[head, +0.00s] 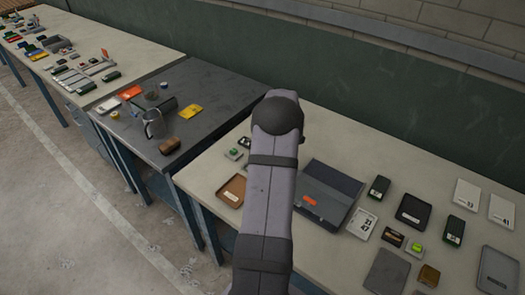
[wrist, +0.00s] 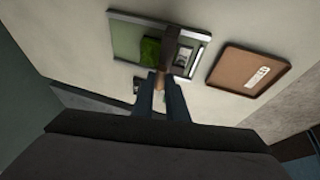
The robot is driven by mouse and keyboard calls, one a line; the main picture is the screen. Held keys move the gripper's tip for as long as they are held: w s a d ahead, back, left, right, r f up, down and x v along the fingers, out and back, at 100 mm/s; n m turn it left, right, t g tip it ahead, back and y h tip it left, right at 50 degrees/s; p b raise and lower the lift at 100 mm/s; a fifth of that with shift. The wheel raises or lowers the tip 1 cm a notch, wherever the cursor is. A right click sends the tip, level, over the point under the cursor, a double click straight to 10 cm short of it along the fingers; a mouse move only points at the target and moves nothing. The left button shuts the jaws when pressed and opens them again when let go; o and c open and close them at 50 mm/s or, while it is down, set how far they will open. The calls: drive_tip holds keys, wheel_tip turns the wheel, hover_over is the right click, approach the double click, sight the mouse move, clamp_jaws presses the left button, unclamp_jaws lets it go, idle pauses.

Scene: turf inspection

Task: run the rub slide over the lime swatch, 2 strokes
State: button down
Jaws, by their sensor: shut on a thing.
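In the wrist view my gripper (wrist: 159,88) is shut on a brown piece with a paler end, which I take for the rub slide (wrist: 173,45). The slide reaches over a shallow pale-rimmed tray. The lime swatch (wrist: 149,50) is a bright green patch in that tray, just left of the slide; I cannot tell whether they touch. A small pale-and-dark piece (wrist: 183,60) is right of the slide. In the head view my arm hides the gripper and the slide; a small green piece (head: 233,154) shows left of the arm.
A brown tray with a white label (wrist: 247,72) lies right of the pale tray; it also shows in the head view (head: 232,188). A large dark case (head: 328,190) and a card (head: 362,223) lie right of my arm. Several items crowd the bench's right end.

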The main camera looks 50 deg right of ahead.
drive_tip(key=d+b, duration=0.1)
drive_tip(key=d, duration=0.9)
drive_tip(key=shift+d+r, duration=0.2)
drive_tip(key=shift+d, duration=0.3)
drive_tip(key=c, duration=1.9)
unclamp_jaws()
drive_tip(key=shift+o, duration=0.8)
drive_tip(key=shift+f, duration=0.15)
drive_tip(key=b+v, duration=0.3)
drive_tip(key=v, duration=0.4)
